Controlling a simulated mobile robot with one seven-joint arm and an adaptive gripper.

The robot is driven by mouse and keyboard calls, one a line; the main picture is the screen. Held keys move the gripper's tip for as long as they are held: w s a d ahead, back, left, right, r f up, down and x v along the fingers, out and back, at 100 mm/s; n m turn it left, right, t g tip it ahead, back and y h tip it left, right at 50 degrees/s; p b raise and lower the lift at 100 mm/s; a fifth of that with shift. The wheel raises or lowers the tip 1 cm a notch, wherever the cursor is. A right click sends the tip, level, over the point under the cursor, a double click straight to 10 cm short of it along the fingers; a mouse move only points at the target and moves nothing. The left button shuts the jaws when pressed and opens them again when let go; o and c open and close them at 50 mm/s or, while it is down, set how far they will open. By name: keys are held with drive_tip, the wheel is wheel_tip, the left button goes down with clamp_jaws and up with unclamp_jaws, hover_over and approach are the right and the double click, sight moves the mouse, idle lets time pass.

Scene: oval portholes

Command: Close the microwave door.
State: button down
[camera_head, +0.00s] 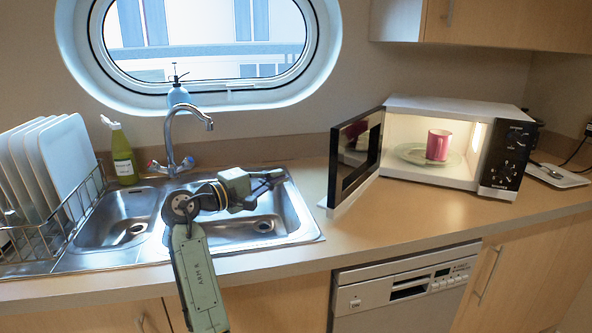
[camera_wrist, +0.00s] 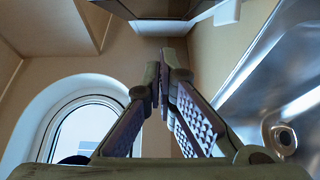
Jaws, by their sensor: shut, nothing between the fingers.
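The microwave (camera_head: 500,120) stands on the counter at the right, with its inside lit. Its door (camera_head: 335,165) is hinged at the left and swung wide open toward the front. A pink mug (camera_head: 437,145) stands on the glass turntable (camera_head: 408,153) inside. My gripper (camera_head: 282,174) is over the sink, to the left of the door and apart from it, pointing right. In the wrist view its fingers (camera_wrist: 165,80) are shut with nothing between them. The dark and white part at the top of that view looks like the door (camera_wrist: 180,27).
The sink (camera_head: 312,228) lies under my gripper, with the tap (camera_head: 170,135) behind. A dish rack (camera_head: 62,215) with white plates and a green bottle (camera_head: 123,158) are at the left. A wall cabinet (camera_head: 500,25) hangs above the microwave. The counter (camera_head: 420,215) before the microwave is clear.

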drive_tip(key=w+d+b, duration=0.2)
drive_tip(key=w+d, duration=0.2)
drive_tip(key=d, duration=0.6)
drive_tip(key=shift+w, duration=0.3)
drive_tip(key=shift+s+d, duration=0.1)
drive_tip(key=shift+s, duration=0.05)
